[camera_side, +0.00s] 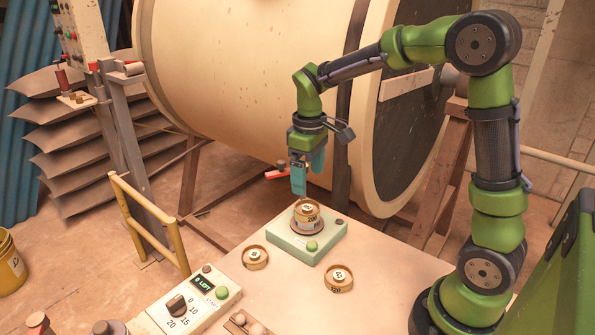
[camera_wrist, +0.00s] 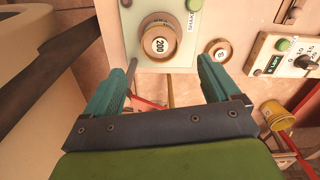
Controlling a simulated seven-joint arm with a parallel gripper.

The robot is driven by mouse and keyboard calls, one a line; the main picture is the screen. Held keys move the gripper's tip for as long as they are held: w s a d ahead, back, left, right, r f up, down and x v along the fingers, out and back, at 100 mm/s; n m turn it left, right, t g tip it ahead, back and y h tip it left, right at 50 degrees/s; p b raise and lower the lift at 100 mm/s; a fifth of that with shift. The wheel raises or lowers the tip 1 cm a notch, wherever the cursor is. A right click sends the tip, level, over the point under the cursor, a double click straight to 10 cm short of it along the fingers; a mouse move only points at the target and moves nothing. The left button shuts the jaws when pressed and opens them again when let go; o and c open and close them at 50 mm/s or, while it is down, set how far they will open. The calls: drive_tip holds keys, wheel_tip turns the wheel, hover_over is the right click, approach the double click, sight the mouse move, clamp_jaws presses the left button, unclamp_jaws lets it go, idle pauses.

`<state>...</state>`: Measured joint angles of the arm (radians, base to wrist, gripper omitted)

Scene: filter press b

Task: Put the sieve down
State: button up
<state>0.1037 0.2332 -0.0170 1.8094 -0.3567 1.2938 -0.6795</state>
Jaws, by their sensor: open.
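A round brass sieve (camera_side: 307,211) marked 200 sits on the round plate of the pale green shaker (camera_side: 320,246). It also shows in the wrist view (camera_wrist: 159,43), with the plate's rim around it. My gripper (camera_side: 308,181) is open and empty, above the sieve and apart from it. In the wrist view the two teal fingers of my gripper (camera_wrist: 167,66) stand wide apart, with the sieve ahead between and beyond their tips. Two more brass sieves lie on the table, one left of the shaker (camera_side: 255,257) and one in front of it (camera_side: 339,278).
A control box (camera_side: 187,302) with a dial, a green button and a display stands at the table's front left. A small wooden block (camera_side: 245,323) with round knobs is beside it. A large cream drum (camera_side: 250,75) stands behind. The table's right part is clear.

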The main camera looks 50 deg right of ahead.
drive_tip(key=s+a+r+m+t+y, duration=0.1)
drive_tip(key=s+a+r+m+t, duration=0.2)
drive_tip(key=s, duration=0.4)
drive_tip(key=s+a+r+m+t+y, duration=0.1)
drive_tip(key=s+a+r+m+t, duration=0.2)
drive_tip(key=s, duration=0.5)
drive_tip(key=shift+a+r+t, duration=0.6)
drive_tip(key=shift+a+r, duration=0.35)
drive_tip(key=shift+o, duration=0.3)
